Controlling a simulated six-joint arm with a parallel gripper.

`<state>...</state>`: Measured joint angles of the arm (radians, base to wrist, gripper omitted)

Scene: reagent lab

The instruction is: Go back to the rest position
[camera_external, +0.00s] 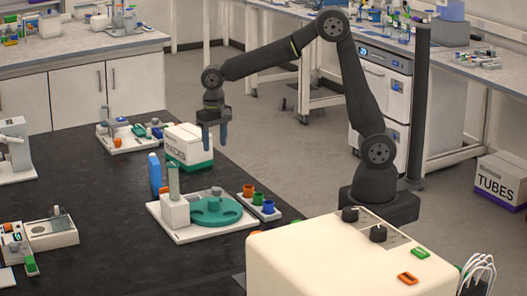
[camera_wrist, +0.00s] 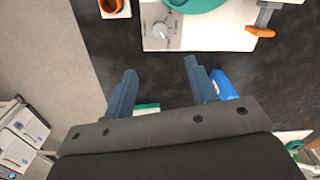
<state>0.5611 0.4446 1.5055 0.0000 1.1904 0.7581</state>
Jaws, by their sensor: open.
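My gripper (camera_external: 215,145) hangs fingers-down from my raised arm, above the dark bench in the external view. Its two blue-grey fingers are apart, and nothing is between them. In the wrist view my gripper (camera_wrist: 160,68) also shows its fingers spread and empty. My arm is bent, with its elbow high and its base at the right.
A white station with a green disc (camera_external: 214,211) stands in front of my gripper, with a blue bottle (camera_external: 155,174) and coloured cups (camera_external: 257,199) beside it. A white and green box (camera_external: 188,141) sits behind. A cream control box (camera_external: 345,262) is at the front.

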